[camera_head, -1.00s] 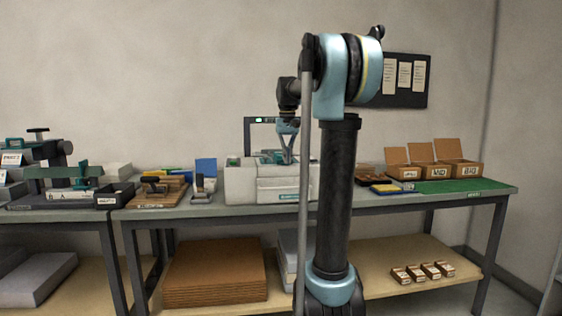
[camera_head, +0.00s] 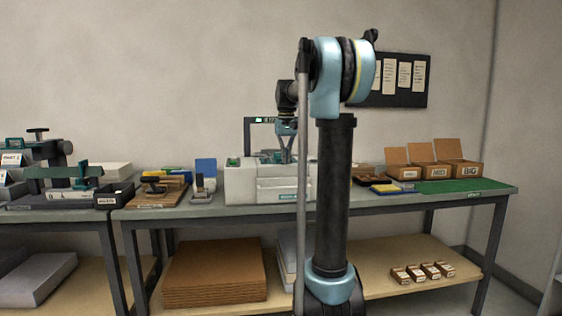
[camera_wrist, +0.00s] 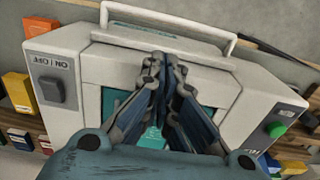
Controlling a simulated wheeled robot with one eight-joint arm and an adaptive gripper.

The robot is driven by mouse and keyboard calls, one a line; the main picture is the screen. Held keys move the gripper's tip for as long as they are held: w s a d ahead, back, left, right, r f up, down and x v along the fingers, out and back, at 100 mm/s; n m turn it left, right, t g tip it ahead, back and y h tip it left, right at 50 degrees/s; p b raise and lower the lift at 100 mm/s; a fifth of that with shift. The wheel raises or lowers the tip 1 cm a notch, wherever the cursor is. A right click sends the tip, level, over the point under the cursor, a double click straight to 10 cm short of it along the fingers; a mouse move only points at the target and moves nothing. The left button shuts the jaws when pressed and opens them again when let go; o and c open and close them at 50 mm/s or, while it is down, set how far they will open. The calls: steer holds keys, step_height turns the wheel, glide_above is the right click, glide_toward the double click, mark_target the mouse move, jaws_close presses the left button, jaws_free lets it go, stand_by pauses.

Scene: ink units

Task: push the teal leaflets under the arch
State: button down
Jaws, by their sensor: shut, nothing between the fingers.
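The white machine (camera_head: 240,187) stands on the bench with a dark arch (camera_head: 247,135) rising at its back. The wrist view shows the machine's white casing (camera_wrist: 240,100) from above. Teal sheet surfaces, which look like the leaflets (camera_wrist: 113,102), show in its recess beside and between my fingers; my gripper covers much of them. My gripper (camera_wrist: 167,58) is shut and empty, pointing down over the recess. In the head view my gripper (camera_head: 287,158) reaches down behind the machine's front wall. Whether its tips touch the leaflets I cannot tell.
A white bar handle (camera_wrist: 170,17) spans one side of the machine. An on/off switch (camera_wrist: 50,88) and a green button (camera_wrist: 276,129) flank the recess. Stamps stand left on the bench; open brown boxes (camera_head: 457,169) and a green mat (camera_head: 460,187) lie right.

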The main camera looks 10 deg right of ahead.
steer(key=shift+w, duration=5.25)
steer(key=shift+s, duration=0.1)
